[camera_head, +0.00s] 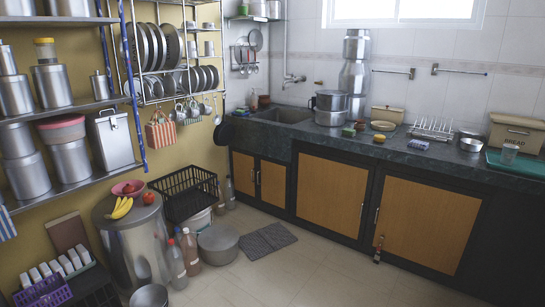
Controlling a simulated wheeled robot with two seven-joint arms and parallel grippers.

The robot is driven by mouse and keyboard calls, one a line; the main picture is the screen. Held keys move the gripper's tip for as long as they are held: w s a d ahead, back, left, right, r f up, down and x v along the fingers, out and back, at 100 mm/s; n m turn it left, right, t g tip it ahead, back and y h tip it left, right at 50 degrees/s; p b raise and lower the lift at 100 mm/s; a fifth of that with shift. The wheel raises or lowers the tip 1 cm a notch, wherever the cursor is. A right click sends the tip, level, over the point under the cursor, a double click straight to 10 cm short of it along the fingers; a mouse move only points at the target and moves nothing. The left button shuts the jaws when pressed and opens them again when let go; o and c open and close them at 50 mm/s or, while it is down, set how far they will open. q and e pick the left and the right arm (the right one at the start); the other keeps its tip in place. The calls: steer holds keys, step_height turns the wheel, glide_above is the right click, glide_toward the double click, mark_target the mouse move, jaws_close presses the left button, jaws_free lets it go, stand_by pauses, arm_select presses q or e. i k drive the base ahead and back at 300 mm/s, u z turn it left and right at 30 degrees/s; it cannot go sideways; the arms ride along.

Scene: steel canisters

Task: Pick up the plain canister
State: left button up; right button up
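Several steel canisters stand on the wall shelves at the left. On the upper shelf are a canister at the left edge (14,95), a wider one (52,86) with a small yellow-topped jar on its lid, and a small slim one (100,86). On the shelf below are a plain-sided round canister (27,175), another round one (71,167) with a reddish bowl on top, and a boxy one (113,140) with a dark handle. Which one is the plain canister I cannot tell for sure. Neither of my grippers is in view.
A large steel drum (135,245) holding bananas and a bowl stands below the shelves. A dark counter (400,152) lines the back. The floor (310,268) at centre front is clear.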

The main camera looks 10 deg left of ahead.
mark_target(100, 90)
steer(key=u, duration=0.15)
steer(key=i, duration=2.5)
steer(key=u, duration=1.25)
steer(key=i, duration=1.2)
steer(key=u, duration=1.3)
